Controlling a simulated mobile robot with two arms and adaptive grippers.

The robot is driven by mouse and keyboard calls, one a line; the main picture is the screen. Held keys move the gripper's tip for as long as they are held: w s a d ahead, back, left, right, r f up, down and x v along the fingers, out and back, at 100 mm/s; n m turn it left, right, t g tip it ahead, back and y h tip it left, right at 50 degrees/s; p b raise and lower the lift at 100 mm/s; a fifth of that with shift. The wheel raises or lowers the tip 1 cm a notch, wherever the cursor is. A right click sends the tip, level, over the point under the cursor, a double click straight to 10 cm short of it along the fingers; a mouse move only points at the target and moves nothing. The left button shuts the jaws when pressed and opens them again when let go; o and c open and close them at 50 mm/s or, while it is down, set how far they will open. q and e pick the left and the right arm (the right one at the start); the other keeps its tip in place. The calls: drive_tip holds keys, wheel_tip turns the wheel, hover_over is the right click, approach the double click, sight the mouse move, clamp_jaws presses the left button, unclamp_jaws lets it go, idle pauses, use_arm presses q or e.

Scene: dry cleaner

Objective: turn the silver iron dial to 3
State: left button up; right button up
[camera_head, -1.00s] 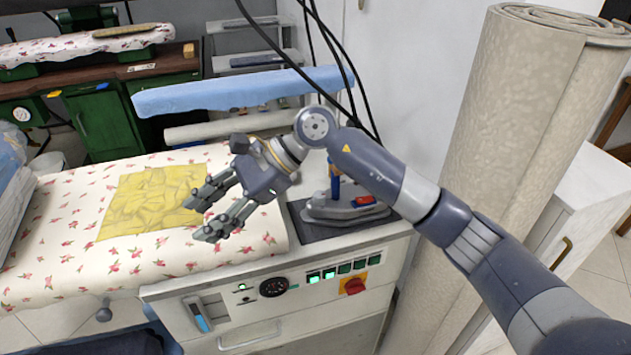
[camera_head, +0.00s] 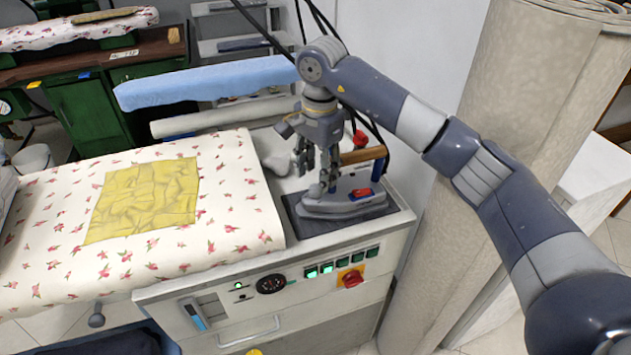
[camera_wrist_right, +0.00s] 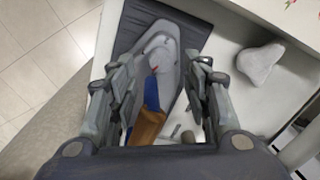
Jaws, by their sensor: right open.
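The silver iron (camera_head: 345,207) stands on a dark pad (camera_head: 305,228) at the right end of the work unit. It has a brown handle (camera_head: 363,155), a blue post (camera_head: 378,172) and a red part (camera_head: 361,192). My right gripper (camera_head: 328,180) is open and points down over the iron. In the right wrist view, its fingers (camera_wrist_right: 163,80) are spread either side of the iron's body (camera_wrist_right: 158,42) and blue post (camera_wrist_right: 151,92). A pale round part with a small red mark (camera_wrist_right: 154,68) shows between them, possibly the dial; no numbers are readable. My left gripper is out of view.
A padded flowered board (camera_head: 240,195) with a yellow cloth (camera_head: 145,200) lies left of the iron. A grey rounded object (camera_wrist_right: 260,62) sits near the pad. Dark cables hang behind. A rolled carpet (camera_head: 460,200) stands close on the right. A red knob (camera_head: 352,279) is on the front panel.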

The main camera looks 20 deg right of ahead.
sight(315, 188)
drive_tip(key=shift+w+a+f, duration=0.1)
drive_tip(key=shift+f, duration=1.95)
clamp_jaws()
